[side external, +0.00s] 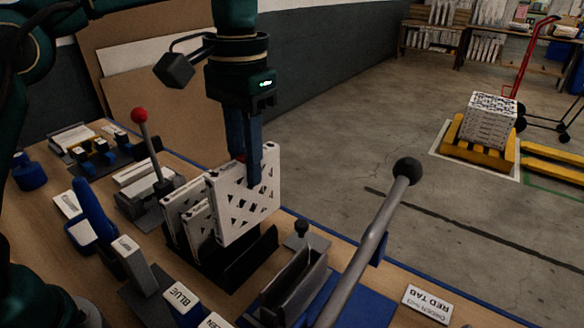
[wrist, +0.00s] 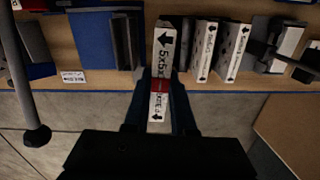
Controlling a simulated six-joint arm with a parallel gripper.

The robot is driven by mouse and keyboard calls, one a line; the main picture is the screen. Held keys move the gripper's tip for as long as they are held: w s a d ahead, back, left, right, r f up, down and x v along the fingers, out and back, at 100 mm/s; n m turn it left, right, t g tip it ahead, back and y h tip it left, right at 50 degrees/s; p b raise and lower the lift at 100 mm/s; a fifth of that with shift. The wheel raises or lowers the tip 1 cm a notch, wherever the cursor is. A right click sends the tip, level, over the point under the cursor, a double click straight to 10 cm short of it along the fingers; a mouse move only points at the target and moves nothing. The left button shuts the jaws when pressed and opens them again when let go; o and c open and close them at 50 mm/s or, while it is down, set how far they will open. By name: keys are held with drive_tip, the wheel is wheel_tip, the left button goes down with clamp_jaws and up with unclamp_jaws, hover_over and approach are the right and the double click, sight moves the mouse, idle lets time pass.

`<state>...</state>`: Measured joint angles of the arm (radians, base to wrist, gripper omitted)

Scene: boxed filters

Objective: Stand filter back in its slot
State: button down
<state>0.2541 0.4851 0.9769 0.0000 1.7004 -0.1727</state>
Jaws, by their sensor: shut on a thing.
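My gripper (side external: 246,166) points down and is shut on a white boxed filter (side external: 240,215) with a lattice face. In the wrist view, my gripper's (wrist: 159,82) two blue fingers lie on either side of the filter (wrist: 161,60), whose narrow edge carries a black arrow, printing and a red band. The filter stands about upright over the black slotted rack (side external: 248,265), higher than its neighbours. I cannot tell whether its lower edge is inside a slot. Two other filters (side external: 185,218) stand in the rack beside it; they also show in the wrist view (wrist: 205,50).
A lever with a black knob (side external: 404,170) rises at the right of the rack, and a red-knobbed lever (side external: 139,115) stands at the left. A grey holder (side external: 292,285) sits close to the rack.

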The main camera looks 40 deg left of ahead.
sight(238, 209)
drive_tip(key=a, duration=0.1)
drive_tip(key=a+r+n, duration=0.1)
drive_tip(key=shift+a, duration=0.35)
drive_tip(key=shift+f, duration=2.35)
drive_tip(key=shift+f, duration=0.4)
drive_tip(key=shift+f, duration=0.75)
drive_tip(key=shift+f, duration=0.45)
drive_tip(key=shift+f, duration=0.7)
drive_tip(key=shift+f, duration=0.7)
